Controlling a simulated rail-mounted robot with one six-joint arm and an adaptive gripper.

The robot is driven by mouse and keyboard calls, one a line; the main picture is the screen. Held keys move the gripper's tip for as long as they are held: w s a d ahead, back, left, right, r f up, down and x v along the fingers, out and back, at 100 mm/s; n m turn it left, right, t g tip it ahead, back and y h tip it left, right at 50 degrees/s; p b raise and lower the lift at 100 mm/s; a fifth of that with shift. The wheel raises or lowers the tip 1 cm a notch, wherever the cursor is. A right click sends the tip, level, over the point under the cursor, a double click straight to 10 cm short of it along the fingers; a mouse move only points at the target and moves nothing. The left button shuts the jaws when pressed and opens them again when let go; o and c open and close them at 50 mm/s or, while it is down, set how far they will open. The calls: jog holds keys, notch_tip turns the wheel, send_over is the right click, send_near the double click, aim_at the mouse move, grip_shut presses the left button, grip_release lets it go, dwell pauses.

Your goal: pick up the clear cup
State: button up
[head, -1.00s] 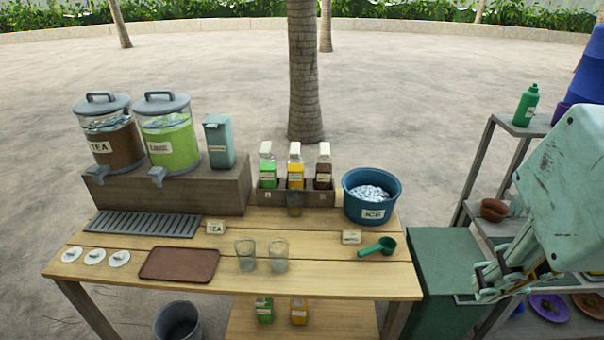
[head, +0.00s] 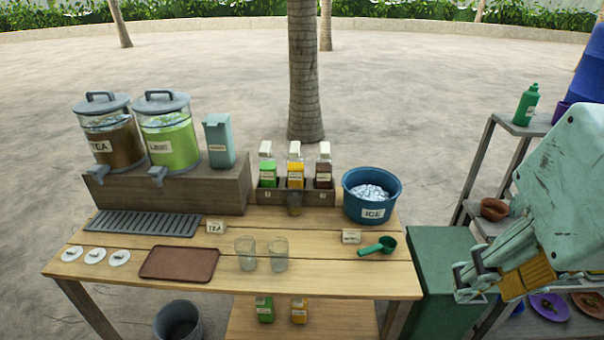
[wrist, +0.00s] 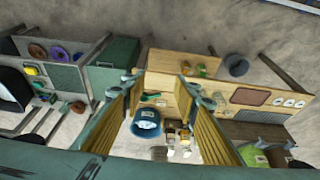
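Two clear cups stand upright side by side on the wooden table, the left cup (head: 245,254) and the right cup (head: 279,254), just right of a brown tray (head: 180,263) in the head view. They are too small to make out surely in the wrist view. My gripper (head: 468,277) is in the air to the right of the table, well apart from both cups. In the wrist view my gripper (wrist: 160,88) has its two yellow-padded fingers spread wide, with nothing held between them.
A blue ice bucket (head: 371,195) and green scoop (head: 377,246) are on the table's right side. A bottle rack (head: 335,198) and drink dispensers (head: 168,130) stand behind the cups. A green bin (head: 440,262) and shelf (head: 536,128) are at the right.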

jog(key=o, duration=0.9)
jog(key=shift+w, duration=0.1)
